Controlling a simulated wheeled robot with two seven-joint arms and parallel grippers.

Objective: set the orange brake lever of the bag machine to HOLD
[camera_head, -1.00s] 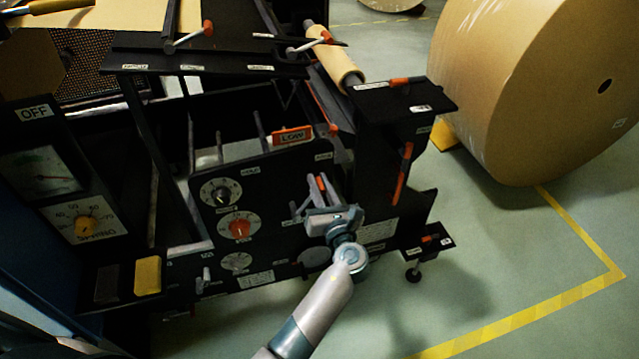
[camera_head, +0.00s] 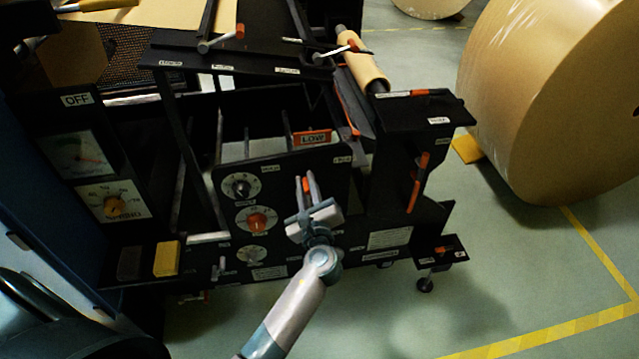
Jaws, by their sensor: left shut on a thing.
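The black bag machine (camera_head: 330,165) fills the middle of the view. My left gripper (camera_head: 307,180) is in front of its panel, right of the dials, with its fingers pointing up. It is shut on the orange brake lever (camera_head: 306,186), and only a small orange part shows between the fingers. The rest of the lever is hidden by the gripper. The small labels around it are too blurred to read, so I cannot tell which one marks HOLD. My right gripper is not in view.
Dials, one with an orange knob (camera_head: 258,222), sit just left of the gripper. Other orange-marked parts include a LOW tag (camera_head: 312,138) and an upright handle (camera_head: 417,182). A large kraft roll (camera_head: 560,100) stands at right. The floor at lower right is clear.

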